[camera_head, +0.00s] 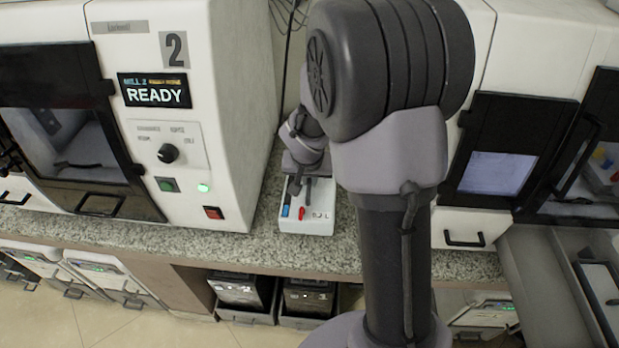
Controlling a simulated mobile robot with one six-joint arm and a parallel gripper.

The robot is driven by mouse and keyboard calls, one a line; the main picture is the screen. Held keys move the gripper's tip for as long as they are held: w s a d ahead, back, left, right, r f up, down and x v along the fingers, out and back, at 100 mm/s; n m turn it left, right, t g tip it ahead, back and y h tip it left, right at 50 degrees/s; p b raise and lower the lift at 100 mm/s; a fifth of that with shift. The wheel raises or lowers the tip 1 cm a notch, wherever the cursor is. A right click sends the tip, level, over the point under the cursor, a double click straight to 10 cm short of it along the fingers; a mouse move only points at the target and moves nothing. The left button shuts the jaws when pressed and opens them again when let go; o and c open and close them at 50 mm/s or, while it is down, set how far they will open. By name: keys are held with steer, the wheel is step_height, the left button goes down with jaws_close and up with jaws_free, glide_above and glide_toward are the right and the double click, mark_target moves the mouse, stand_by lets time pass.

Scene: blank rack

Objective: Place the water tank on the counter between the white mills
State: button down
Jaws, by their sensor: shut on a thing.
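The water tank (319,220) is a small white box with blue and red marks on its near side. It is in the gap between the white mill marked 2 (231,130) on the left and the white mill (533,50) on the right, closer to the left one. It looks upright at the granite counter (255,247); I cannot tell whether it rests on it or hangs just above. My gripper (303,188) is over the tank's top, shut on it. The fingertips are small and partly unclear. My arm hides part of the gap and counter to the right.
Mill 2's screen (155,91) reads READY. Two dark bins (240,290) (308,297) stand under the counter. A grey open drawer (540,275) juts out at the lower right. A dark cable (285,60) hangs behind my gripper.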

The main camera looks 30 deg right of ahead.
steer(key=shift+f+b, duration=0.45)
steer(key=shift+f, duration=1.05)
steer(key=shift+f, duration=0.15)
steer(key=c, duration=1.5)
jaws_free()
